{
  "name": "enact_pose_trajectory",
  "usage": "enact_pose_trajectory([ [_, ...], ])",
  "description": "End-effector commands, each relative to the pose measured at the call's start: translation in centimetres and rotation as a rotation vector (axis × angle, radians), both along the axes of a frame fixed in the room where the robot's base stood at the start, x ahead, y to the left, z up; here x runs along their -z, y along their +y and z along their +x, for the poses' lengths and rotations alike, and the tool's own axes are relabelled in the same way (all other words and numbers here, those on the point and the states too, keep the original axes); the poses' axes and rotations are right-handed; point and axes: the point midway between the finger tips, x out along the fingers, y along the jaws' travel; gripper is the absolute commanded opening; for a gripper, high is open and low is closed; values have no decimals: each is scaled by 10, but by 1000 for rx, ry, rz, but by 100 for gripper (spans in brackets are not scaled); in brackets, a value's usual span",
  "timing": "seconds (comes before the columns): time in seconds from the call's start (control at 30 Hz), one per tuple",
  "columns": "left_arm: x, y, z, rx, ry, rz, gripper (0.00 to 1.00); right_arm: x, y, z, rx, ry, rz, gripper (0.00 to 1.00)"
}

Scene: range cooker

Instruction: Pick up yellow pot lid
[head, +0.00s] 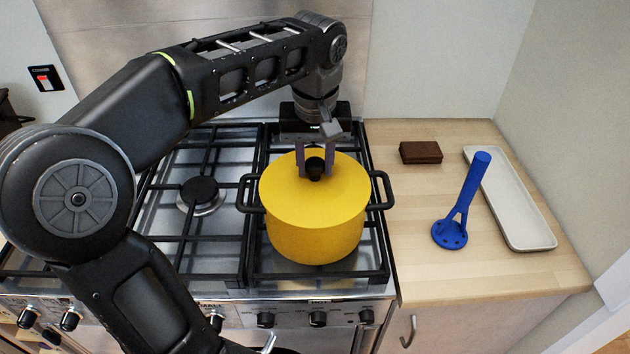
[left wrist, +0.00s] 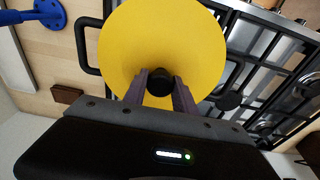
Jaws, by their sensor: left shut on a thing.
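The yellow pot lid (head: 312,205) sits on the yellow pot (head: 316,243), which stands on the right part of the cooktop. The lid has a round black knob (head: 315,167) on top. My left gripper (head: 316,172) reaches down from above and is shut on the knob, one finger on each side. In the left wrist view the two fingers flank the knob (left wrist: 160,82), with the yellow lid (left wrist: 190,40) spreading behind it. I see no clear gap between lid and pot. My right gripper is not in view.
Black pot handles (head: 380,189) stick out on both sides. Black grates (head: 205,240) cover the cooktop. On the wooden counter (head: 430,275) to the right are a brown block (head: 421,152), a blue masher-like utensil (head: 463,205) and a pale tray (head: 520,215). A back wall stands close behind.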

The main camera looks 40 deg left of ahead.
Motion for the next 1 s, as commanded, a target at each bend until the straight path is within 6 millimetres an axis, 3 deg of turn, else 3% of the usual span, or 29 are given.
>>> enact_pose_trajectory([
  [0.17, 0, 0, 0, 0, 0, 0, 0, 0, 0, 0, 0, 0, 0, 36],
  [1.0, 0, 0, 0, 0, 0, 0, 0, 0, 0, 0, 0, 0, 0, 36],
])
